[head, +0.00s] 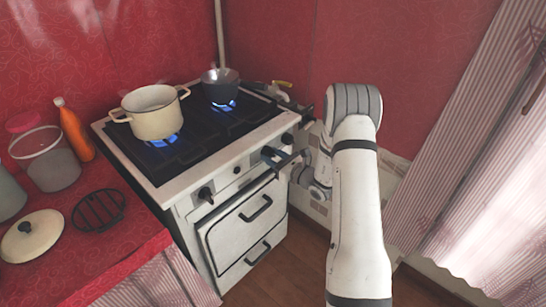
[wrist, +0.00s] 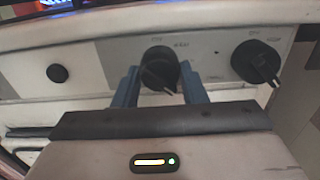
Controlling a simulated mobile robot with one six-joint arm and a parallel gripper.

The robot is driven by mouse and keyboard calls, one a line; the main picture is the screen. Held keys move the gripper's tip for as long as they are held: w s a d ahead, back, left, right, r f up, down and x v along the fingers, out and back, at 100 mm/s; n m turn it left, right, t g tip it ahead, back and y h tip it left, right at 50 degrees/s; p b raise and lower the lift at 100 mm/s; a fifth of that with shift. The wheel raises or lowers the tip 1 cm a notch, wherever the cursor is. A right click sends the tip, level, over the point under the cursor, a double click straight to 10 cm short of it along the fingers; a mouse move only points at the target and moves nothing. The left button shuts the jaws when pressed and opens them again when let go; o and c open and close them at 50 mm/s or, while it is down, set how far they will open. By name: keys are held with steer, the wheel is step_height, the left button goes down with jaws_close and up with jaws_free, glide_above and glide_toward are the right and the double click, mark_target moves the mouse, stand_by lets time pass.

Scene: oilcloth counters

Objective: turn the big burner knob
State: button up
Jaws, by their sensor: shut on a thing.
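My gripper (wrist: 157,85) is shut on a round black burner knob (wrist: 159,67) on the stove's front panel, with one blue finger on each side of it. The knob's pointer tilts down to the right. In the head view my gripper (head: 282,160) reaches the panel from the right, and its jaws cover most of that knob. A second black knob (wrist: 255,61) sits to the right, apart from my fingers; it also shows in the head view (head: 287,138). A third knob (head: 206,193) is at the panel's left. The panel markings are too blurred to tell which burner each knob serves.
The stove (head: 185,160) has blue flames under a cream pot (head: 153,117) and a dark saucepan (head: 220,90). A small black button (wrist: 57,73) lies left of the held knob. Oven door handles (head: 256,208) stick out below. Floor is open in front.

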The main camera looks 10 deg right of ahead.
steer(key=c, duration=0.4)
